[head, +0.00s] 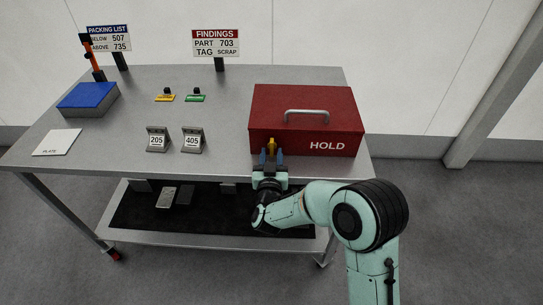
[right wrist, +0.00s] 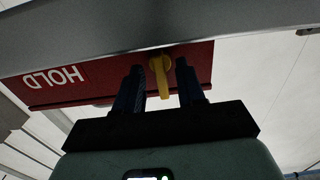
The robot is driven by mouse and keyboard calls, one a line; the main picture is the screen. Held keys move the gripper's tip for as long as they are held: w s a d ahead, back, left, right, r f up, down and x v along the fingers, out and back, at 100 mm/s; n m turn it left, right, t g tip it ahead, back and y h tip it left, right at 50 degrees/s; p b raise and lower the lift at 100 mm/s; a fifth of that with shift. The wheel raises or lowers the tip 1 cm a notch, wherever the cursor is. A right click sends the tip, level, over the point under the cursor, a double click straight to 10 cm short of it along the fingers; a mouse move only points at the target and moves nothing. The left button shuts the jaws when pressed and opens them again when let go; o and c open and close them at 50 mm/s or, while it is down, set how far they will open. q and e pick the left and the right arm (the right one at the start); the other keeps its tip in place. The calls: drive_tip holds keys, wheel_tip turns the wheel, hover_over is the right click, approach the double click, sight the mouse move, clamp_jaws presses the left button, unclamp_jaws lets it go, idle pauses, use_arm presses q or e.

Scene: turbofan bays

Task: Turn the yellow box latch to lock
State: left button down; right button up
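The red box (head: 300,101) marked HOLD, with a grey handle on its lid, stands on the right part of the table. Its yellow latch (head: 271,146) is on the front face near the left end. My right gripper (head: 271,156) is at the latch, with blue fingers on either side of it. In the right wrist view the yellow latch (right wrist: 160,75) points along the fingers, between the two fingertips (right wrist: 160,75), with gaps showing at both sides. The right gripper is open. My left gripper is in neither view.
The grey table (head: 225,110) holds a blue-topped box (head: 88,97), a white plate card (head: 56,142), stands marked 205 (head: 157,140) and 405 (head: 193,141), and yellow (head: 165,97) and green (head: 195,97) tagged pieces. A lower shelf (head: 215,238) holds dark items.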

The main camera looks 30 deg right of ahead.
drive_tip(key=v, duration=1.3)
drive_tip(key=shift+a+b, duration=0.15)
drive_tip(key=shift+b, duration=0.25)
drive_tip(key=s+a+f+n+g+y+p, duration=0.1)
drive_tip(key=s+a+f+g+y+p, duration=0.2)
drive_tip(key=f, duration=0.7)
drive_tip(key=s+f+n+g+y+p, duration=0.1)
drive_tip(key=f+n+g+y+p, duration=0.2)
drive_tip(key=f, duration=0.7)
drive_tip(key=s+a+f+g+y+p, duration=0.1)
drive_tip(key=s+a+f+g+y, duration=0.1)
drive_tip(key=s, duration=0.5)
drive_tip(key=s+a+f+m+g+y+p, duration=0.1)
drive_tip(key=s+a+f+g+y, duration=0.1)
drive_tip(key=s+f+g, duration=0.2)
drive_tip(key=s+a+f+m+g+y+p, duration=0.1)
drive_tip(key=s+f+g, duration=0.3)
drive_tip(key=s, duration=0.6)
drive_tip(key=shift+s+a+y+p, duration=0.2)
drive_tip(key=shift+a+y+p, duration=0.35)
drive_tip(key=shift+a+y, duration=0.3)
